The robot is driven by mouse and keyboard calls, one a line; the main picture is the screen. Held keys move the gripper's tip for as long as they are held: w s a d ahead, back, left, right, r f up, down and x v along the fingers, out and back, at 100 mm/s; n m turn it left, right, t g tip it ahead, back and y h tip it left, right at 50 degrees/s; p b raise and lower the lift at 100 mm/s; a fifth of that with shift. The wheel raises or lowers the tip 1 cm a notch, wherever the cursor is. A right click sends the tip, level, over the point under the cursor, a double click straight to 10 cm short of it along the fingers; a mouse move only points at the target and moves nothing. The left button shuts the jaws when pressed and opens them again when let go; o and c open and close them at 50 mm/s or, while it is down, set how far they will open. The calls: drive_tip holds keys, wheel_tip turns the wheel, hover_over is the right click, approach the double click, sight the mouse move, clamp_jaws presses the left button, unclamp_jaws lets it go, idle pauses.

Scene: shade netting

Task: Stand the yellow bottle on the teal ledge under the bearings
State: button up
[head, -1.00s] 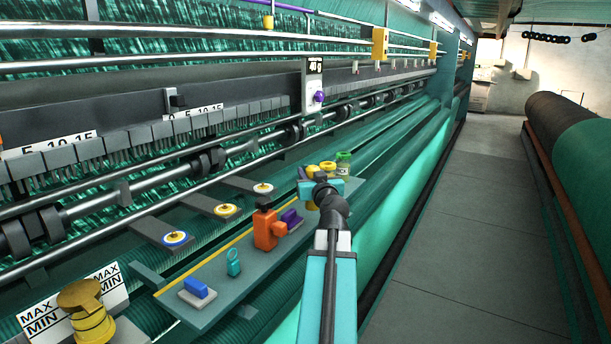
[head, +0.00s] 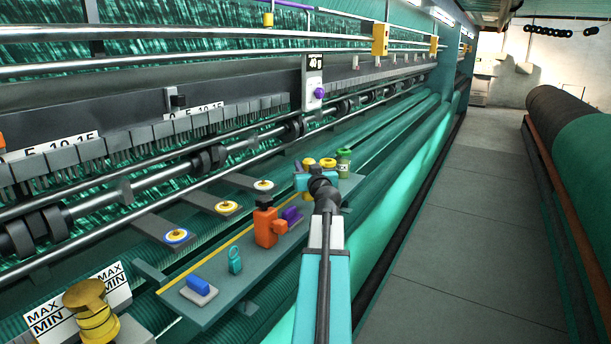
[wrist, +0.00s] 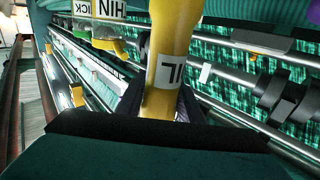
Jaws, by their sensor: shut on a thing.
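My gripper (head: 308,184) is shut on the yellow bottle, over the far end of the teal ledge (head: 228,285). In the wrist view the yellow bottle (wrist: 170,40), with a white label reading "IL", stands between the dark jaws (wrist: 158,105). In the head view my gripper mostly hides it, with a little yellow showing around the teal gripper body. I cannot tell whether its base touches the ledge. The bearings, round discs on grey arms (head: 177,237), (head: 226,207), (head: 263,185), jut out above the ledge's back edge.
An orange object (head: 266,227), purple block (head: 291,215), teal ring piece (head: 235,260) and blue block (head: 198,285) occupy the ledge. A green-lidded jar (head: 344,162) and a yellow-topped jar (head: 328,163) stand close by my gripper. Bare ledge shows between the smaller things.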

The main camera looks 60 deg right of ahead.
drive_tip(key=shift+w+d+f+p, duration=0.2)
drive_tip(key=shift+f, duration=0.7)
drive_tip(key=shift+w+d+f+p, duration=0.15)
drive_tip(key=shift+f+p, duration=0.05)
drive_tip(key=shift+f, duration=0.7)
drive_tip(key=shift+f+b, duration=0.15)
drive_tip(key=shift+b, duration=0.15)
drive_tip(key=o, duration=1.2)
drive_tip(key=shift+o, duration=0.2)
drive_tip(key=shift+r+p, duration=0.25)
drive_tip(key=shift+p, duration=0.15)
drive_tip(key=b+v, duration=0.5)
drive_tip(key=v, duration=0.4)
drive_tip(key=shift+a+f, duration=0.15)
drive_tip(key=s+a+b, duration=0.1)
drive_tip(key=b, duration=0.4)
